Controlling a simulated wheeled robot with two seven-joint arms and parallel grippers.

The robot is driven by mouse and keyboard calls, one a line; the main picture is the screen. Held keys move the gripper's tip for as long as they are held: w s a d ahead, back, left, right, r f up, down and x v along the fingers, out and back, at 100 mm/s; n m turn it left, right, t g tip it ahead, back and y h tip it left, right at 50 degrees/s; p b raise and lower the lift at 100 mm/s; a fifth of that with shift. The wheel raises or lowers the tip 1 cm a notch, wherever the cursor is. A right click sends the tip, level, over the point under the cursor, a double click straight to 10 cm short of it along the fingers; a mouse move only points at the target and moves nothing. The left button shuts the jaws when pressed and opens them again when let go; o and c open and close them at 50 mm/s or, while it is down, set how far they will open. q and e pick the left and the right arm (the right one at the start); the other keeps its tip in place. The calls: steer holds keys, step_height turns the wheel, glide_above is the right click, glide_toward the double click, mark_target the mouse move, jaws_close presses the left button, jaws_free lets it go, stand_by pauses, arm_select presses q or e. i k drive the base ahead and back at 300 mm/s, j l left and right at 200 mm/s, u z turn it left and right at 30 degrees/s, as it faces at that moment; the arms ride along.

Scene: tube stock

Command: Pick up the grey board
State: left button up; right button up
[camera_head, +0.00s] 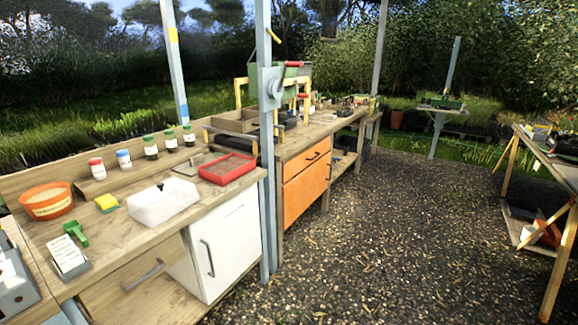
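A small flat grey board-like piece (187,167) lies on the wooden bench (215,202), left of the red tray (228,169) and behind the white container (163,203). A grey stand with a white written sheet (68,257) is at the near left of the bench. I cannot tell for certain which of these two is the grey board. Neither of my grippers shows in the head view.
An orange bowl (47,201), a yellow sponge (107,203), a green tool (76,233) and several small bottles (151,147) occupy the bench. A grey post (266,150) rises at its front edge. The gravel floor (390,235) on the right is open.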

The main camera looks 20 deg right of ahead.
mark_target(190, 169)
steer(key=z, duration=0.3)
steer(key=i+l+u, duration=0.1)
steer(key=l, duration=0.25)
steer(key=i+l, duration=0.3)
steer(key=i+l+u, duration=0.15)
steer(key=l, duration=0.2)
steer(key=i+l+u, duration=0.1)
steer(key=i+l, duration=0.15)
steer(key=l, duration=0.15)
